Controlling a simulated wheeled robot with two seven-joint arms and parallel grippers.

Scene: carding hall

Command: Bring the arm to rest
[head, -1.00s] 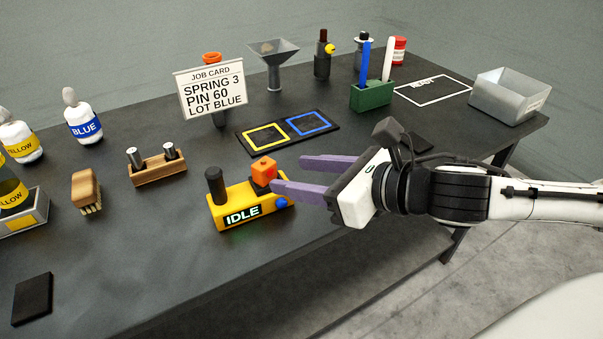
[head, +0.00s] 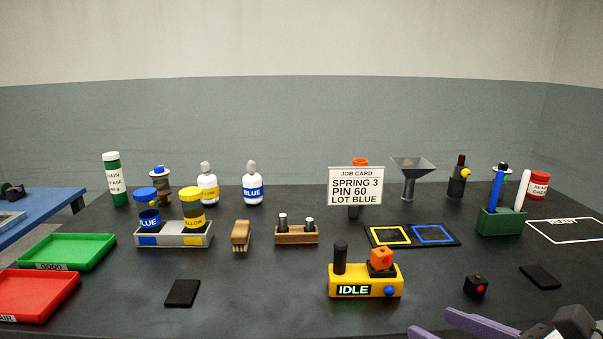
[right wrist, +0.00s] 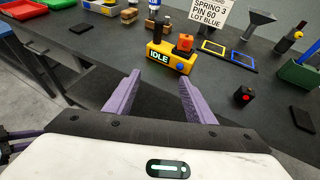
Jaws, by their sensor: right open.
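My right gripper (head: 440,325) shows at the bottom right of the head view, with its purple fingers apart and nothing between them. In the right wrist view its two fingers (right wrist: 160,98) are spread, in front of and apart from the yellow IDLE device. The yellow device (head: 365,282) stands on the dark table with an orange block (head: 381,258) on its right part and a blue button on its front. It also shows in the right wrist view (right wrist: 172,58). My left gripper is not seen in the head view.
The dark table (head: 290,305) is clear along its near middle. A small black box with a red button (head: 475,287) lies close to the right gripper. A job card (head: 356,187) stands behind the device. Green (head: 66,252) and red trays (head: 36,296) are at left.

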